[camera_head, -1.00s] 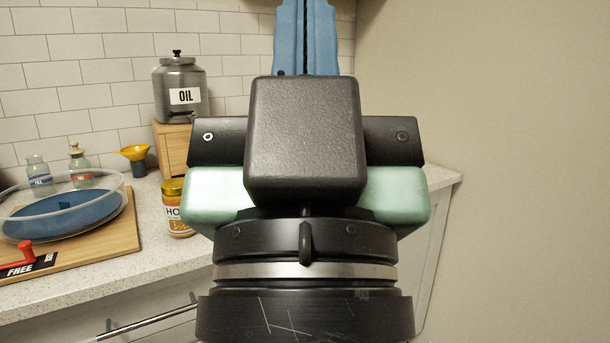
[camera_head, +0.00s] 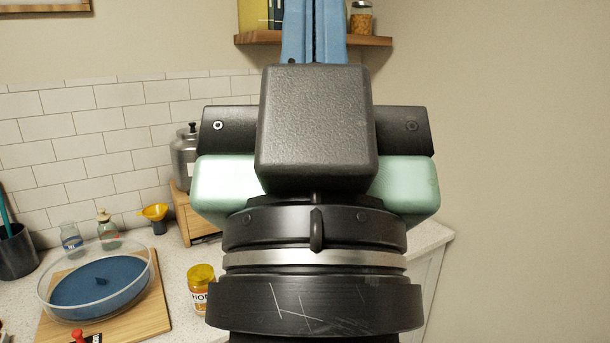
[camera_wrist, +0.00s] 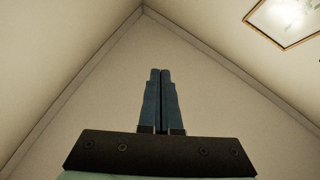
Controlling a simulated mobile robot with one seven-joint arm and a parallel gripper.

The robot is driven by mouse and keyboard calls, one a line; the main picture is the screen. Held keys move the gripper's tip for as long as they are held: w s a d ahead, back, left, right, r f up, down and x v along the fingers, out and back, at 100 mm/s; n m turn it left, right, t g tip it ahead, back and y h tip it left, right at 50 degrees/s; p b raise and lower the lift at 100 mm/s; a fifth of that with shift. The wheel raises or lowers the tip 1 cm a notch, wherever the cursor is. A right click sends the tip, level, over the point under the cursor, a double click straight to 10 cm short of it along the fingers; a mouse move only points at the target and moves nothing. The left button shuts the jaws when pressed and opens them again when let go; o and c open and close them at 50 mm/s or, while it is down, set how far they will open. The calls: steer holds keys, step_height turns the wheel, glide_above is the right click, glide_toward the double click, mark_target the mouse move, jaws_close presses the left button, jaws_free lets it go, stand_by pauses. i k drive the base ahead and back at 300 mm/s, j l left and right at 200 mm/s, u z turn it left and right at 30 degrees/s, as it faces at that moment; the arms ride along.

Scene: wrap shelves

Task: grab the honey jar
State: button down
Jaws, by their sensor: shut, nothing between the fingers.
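The honey jar (camera_head: 201,288) stands upright on the counter in the head view, with a yellow lid and a label reading "HO". Its right side is partly hidden by my wrist. My gripper (camera_head: 313,30) points up and away in front of the wall, well above and right of the jar. Its blue fingers are shut with nothing between them. In the wrist view my gripper (camera_wrist: 160,75) faces a bare corner of walls and ceiling, and no jar shows there.
A round blue dish with a clear rim (camera_head: 98,292) sits on a wooden board. A metal container (camera_head: 185,160), a wooden box (camera_head: 190,215) and a yellow funnel (camera_head: 154,213) stand behind the jar. A wall shelf (camera_head: 375,41) holds books and a jar (camera_head: 361,20).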

mark_target(198, 295)
steer(key=i+u, duration=0.2)
steer(key=i, duration=0.2)
steer(key=i+l+u, duration=0.45)
steer(key=i, duration=0.3)
steer(key=j, duration=0.1)
